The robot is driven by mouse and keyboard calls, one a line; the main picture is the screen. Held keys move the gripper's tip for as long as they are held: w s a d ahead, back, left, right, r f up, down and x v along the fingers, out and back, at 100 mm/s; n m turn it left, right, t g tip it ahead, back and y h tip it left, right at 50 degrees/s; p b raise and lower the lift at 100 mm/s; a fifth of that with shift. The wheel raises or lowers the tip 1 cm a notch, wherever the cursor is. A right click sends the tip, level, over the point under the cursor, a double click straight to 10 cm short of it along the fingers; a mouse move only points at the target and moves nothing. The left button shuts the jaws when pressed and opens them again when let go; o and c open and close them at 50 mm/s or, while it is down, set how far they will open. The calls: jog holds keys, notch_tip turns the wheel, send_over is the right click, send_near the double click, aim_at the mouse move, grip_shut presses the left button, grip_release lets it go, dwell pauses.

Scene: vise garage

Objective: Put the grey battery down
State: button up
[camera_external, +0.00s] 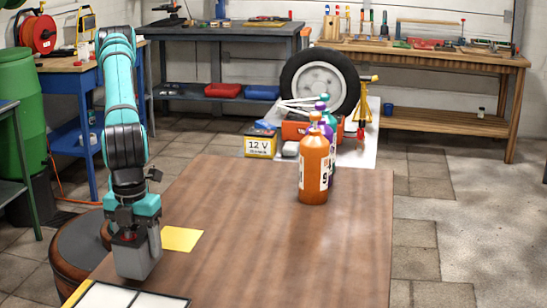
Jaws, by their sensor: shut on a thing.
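The grey battery (138,262) is a dark grey box with something red on its top. It is at the left side of the brown table (290,255), near the left edge. My gripper (134,232) points down and is shut on the top of the battery. The battery looks upright, and I cannot tell whether its base touches the table. The fingertips are partly hidden against the battery.
A yellow square (182,239) lies just right of the battery. A black-and-white panel with a yellow edge (130,296) is in front. Orange and purple bottles (314,168) stand at the table's far side. The table's middle and right are clear.

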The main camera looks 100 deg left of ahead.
aim_at(135, 229)
jog(key=shift+f, duration=0.9)
jog(key=o, duration=1.8)
jog(key=shift+f, duration=0.15)
jog(key=shift+c, duration=0.2)
notch_tip(135, 229, up, 12)
jog(key=shift+r, duration=0.15)
